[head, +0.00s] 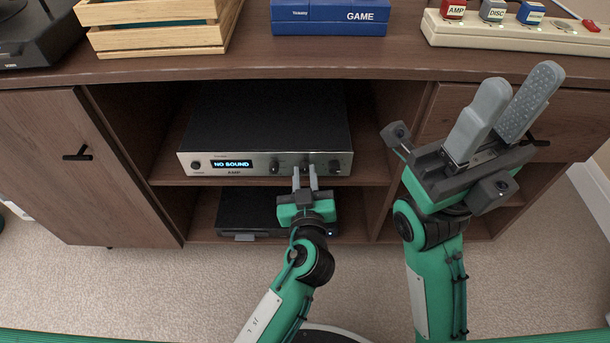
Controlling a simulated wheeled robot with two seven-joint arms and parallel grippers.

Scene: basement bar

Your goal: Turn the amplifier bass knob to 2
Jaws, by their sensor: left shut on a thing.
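The amplifier (265,120) is a black box with a silver front, on the cabinet's upper shelf. Its lit display (232,163) reads "NO SOUND", with "AMP" printed below. Dark knobs line the right part of its front, including one at the left of the row (275,167) and one at the right end (335,166). My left gripper (305,172) is shut on a knob between these two; its fingers mostly hide that knob. The knob labels and settings are too small to read. My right gripper (523,84) is open and empty, raised in front of the cabinet's right side.
A black device (262,215) sits on the shelf below the amplifier. The cabinet top (390,62) bears a wooden crate (158,38), a blue GAME box (330,17) and a power strip (480,34) with labelled plugs. The left cabinet door (60,140) is shut.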

